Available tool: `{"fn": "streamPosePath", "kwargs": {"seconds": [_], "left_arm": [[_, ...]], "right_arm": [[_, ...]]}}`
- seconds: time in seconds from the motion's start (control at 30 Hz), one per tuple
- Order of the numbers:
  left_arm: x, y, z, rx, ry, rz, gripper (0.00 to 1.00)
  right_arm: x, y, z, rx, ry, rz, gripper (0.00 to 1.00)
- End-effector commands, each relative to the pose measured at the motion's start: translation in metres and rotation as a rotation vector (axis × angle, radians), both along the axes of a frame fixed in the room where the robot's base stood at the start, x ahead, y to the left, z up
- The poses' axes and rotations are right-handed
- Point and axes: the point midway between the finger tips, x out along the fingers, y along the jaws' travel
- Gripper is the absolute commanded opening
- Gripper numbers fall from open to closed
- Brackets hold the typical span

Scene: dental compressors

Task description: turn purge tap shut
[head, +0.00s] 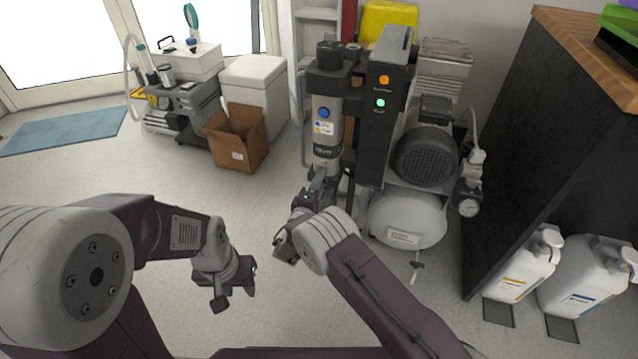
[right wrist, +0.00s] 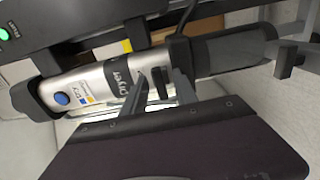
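The compressor's white tank (head: 405,222) stands on the floor right of centre. A small tap-like fitting (head: 416,266) hangs below it and looks like the purge tap; its handle is too small to read. My right gripper (head: 318,180) is by the lower end of the silver dryer cylinder (head: 326,125), away from that fitting. In the right wrist view its fingers (right wrist: 162,88) are apart, in front of the dryer (right wrist: 85,88), with dark parts behind them. I cannot tell whether they touch anything. My left gripper (head: 236,290) hangs open and empty over the floor.
A dark control box (head: 383,105) with orange and green lights stands beside the dryer. A black-sided counter (head: 540,130) and white jugs (head: 522,265) are at right. A cardboard box (head: 237,140) and another machine (head: 180,105) stand at back left. The middle floor is clear.

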Motion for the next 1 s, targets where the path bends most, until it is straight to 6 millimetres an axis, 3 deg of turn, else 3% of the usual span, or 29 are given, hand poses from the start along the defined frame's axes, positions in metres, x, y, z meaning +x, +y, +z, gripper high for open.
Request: {"fn": "streamPosePath", "kwargs": {"seconds": [0.3, 0.5, 1.0], "left_arm": [[0.0, 0.0, 0.042, 0.0, 0.0, 0.0, 0.36], [0.0, 0.0, 0.051, 0.0, 0.0, 0.0, 0.36], [0.0, 0.0, 0.05, 0.0, 0.0, 0.0, 0.36]], "right_arm": [[-0.058, 0.02, 0.006, -0.004, 0.004, 0.005, 0.35], [-0.083, 0.028, 0.002, -0.001, 0.002, 0.003, 0.35], [-0.086, 0.028, 0.0, -0.001, 0.001, 0.001, 0.35]]}}
